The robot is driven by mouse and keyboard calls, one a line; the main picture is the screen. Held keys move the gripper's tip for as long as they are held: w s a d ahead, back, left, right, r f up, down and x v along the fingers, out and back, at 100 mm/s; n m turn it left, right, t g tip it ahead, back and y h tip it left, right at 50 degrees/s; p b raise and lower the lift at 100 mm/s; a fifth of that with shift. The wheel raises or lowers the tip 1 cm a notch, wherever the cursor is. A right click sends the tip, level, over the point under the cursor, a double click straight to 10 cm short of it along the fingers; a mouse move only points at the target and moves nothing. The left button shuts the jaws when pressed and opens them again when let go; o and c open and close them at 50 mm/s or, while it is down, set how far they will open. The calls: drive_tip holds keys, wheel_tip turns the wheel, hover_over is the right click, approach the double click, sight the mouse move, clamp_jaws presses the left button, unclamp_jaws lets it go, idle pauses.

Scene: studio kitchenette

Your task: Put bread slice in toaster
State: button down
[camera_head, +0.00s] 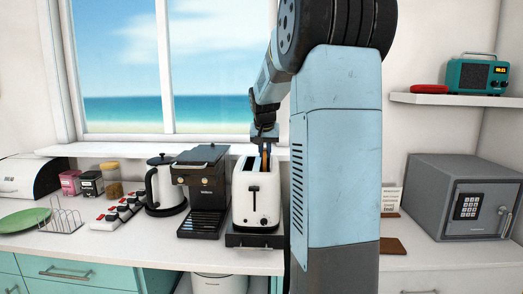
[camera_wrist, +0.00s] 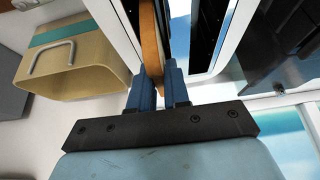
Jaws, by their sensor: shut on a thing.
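A white toaster (camera_head: 256,205) stands upright on a dark base on the counter, with its dark lever facing me. My gripper (camera_head: 265,151) is above the toaster's top, pointing down. The brown bread slice (camera_wrist: 152,45) stands on edge between the two blue fingers of my gripper (camera_wrist: 160,88) in the wrist view, and the fingers are shut on it. The slice runs into one of the toaster's long slots; how deep it sits is hard to tell. The other slot (camera_wrist: 207,38) beside it looks empty. In the head view, only a thin edge of the slice shows.
A black coffee machine (camera_head: 203,190) stands close to the left of the toaster, with a white kettle (camera_head: 163,187) beyond it. My arm hides the counter just right of the toaster. A grey safe (camera_head: 470,205) stands farther right. The window sill (camera_head: 110,150) runs behind.

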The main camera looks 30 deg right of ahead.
idle(0.4)
drive_tip(key=c, duration=1)
unclamp_jaws()
drive_tip(key=shift+o, duration=0.3)
drive_tip(key=o, duration=0.4)
drive_tip(key=shift+s+r, duration=0.1)
drive_tip(key=shift+r, duration=3.4)
drive_tip(key=shift+a, duration=0.1)
